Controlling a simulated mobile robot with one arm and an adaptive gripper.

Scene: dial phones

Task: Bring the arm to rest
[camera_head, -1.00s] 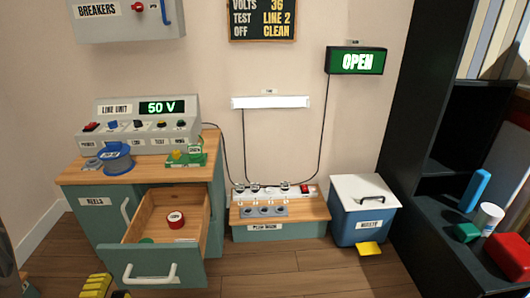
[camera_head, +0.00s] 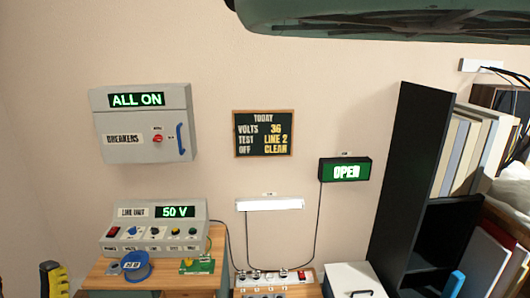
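What looks like part of my gripper (camera_head: 54,279), yellow ribbed and black, shows at the bottom left edge of the head view. It is left of the wooden cabinet top (camera_head: 98,277) and appears apart from it. Only this small part is in the picture, so whether it is open or shut and whether it holds anything cannot be seen. The rest of my arm is out of view.
The line unit (camera_head: 155,230) reads 50 V; a blue reel (camera_head: 136,266) and green board (camera_head: 198,265) sit before it. The breaker box (camera_head: 143,125) reads ALL ON. An OPEN sign (camera_head: 345,170), black shelf (camera_head: 405,180) and dark green overhead object (camera_head: 350,18) also show.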

